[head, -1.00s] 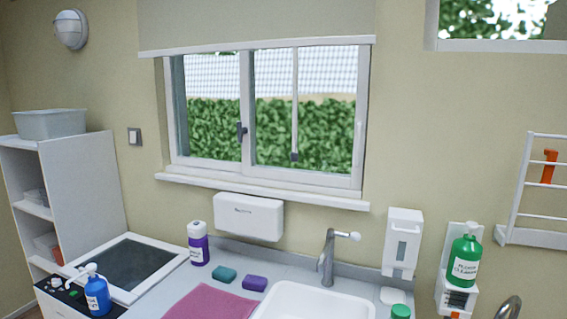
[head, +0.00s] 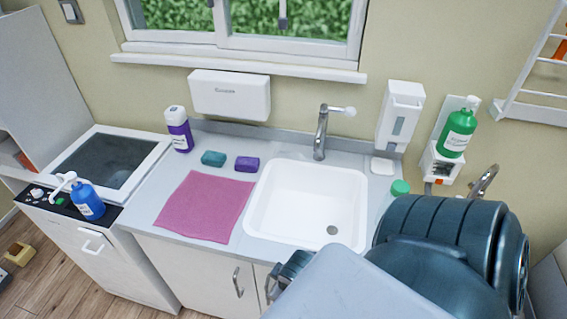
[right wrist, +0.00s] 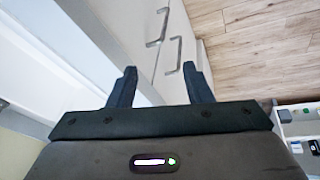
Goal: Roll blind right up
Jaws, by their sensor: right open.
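The blind is outside the head view, above its top edge; only the lower part of the window (head: 180,37) shows. The lower end of a thin grey pull (head: 283,14) hangs in front of the glass at the top. My right arm fills the lower right of the head view, in front of the counter. In the right wrist view my right gripper (right wrist: 161,88) is open and empty, with its fingers apart and cabinet doors and floor beyond them. It is well below the window. My left gripper is not in view.
A counter with a white sink (head: 307,204) stands below the window. A pink cloth (head: 205,206), a purple bottle (head: 179,133) and a tall tap (head: 320,135) are on it. A white box (head: 229,96) and a soap dispenser (head: 399,115) are on the wall.

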